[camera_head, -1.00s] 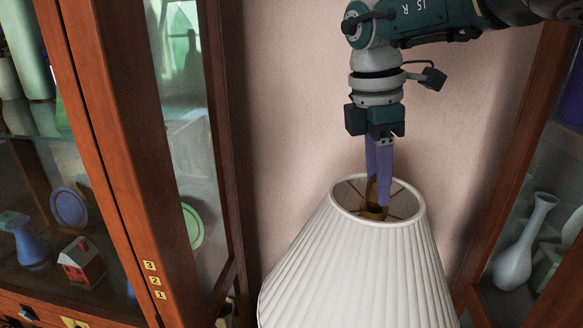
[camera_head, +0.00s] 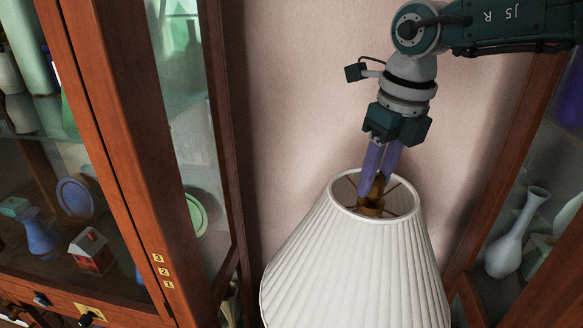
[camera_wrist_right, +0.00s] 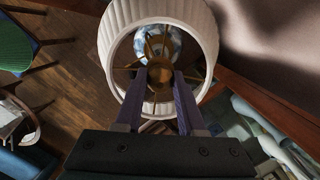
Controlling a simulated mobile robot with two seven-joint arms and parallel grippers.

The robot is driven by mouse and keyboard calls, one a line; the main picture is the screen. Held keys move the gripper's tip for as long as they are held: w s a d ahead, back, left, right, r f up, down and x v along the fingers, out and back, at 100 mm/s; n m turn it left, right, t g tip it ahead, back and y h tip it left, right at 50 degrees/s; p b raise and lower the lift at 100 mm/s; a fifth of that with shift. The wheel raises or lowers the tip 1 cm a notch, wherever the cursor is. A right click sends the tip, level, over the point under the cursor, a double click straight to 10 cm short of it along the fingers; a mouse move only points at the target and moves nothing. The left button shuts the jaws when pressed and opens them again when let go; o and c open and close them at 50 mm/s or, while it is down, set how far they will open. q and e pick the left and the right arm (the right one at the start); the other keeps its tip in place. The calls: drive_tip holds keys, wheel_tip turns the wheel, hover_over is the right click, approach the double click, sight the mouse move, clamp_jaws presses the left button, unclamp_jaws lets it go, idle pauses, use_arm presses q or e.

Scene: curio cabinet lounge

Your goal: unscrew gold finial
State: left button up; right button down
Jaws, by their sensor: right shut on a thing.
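The gold finial (camera_head: 376,190) stands at the centre of the spokes inside the top opening of a white pleated lampshade (camera_head: 355,265). My right gripper (camera_head: 376,182) reaches down from above, its two purple fingers shut on the finial. In the right wrist view, the fingers (camera_wrist_right: 160,75) meet at the hub of the spokes, within the ring of the lampshade (camera_wrist_right: 118,62). My left gripper is not in view.
A wooden glass-fronted cabinet (camera_head: 135,165) stands close on the left, with a blue vase (camera_head: 38,235) and a small red house (camera_head: 92,252) inside. Another cabinet (camera_head: 515,150) on the right holds a pale vase (camera_head: 512,245). A bare wall lies behind the lamp.

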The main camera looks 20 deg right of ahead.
drive_tip(key=n+b, duration=0.2)
drive_tip(key=n, duration=0.1)
drive_tip(key=shift+f, duration=0.35)
drive_tip(key=shift+r+n+y, duration=0.25)
drive_tip(key=shift+n+y, duration=0.05)
drive_tip(key=shift+n, duration=0.4)
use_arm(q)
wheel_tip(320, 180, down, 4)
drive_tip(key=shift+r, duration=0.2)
use_arm(e)
drive_tip(key=c, duration=0.6)
unclamp_jaws()
drive_tip(key=shift+r, duration=0.1)
drive_tip(key=shift+w+b, duration=0.1)
drive_tip(key=shift+b, duration=0.35)
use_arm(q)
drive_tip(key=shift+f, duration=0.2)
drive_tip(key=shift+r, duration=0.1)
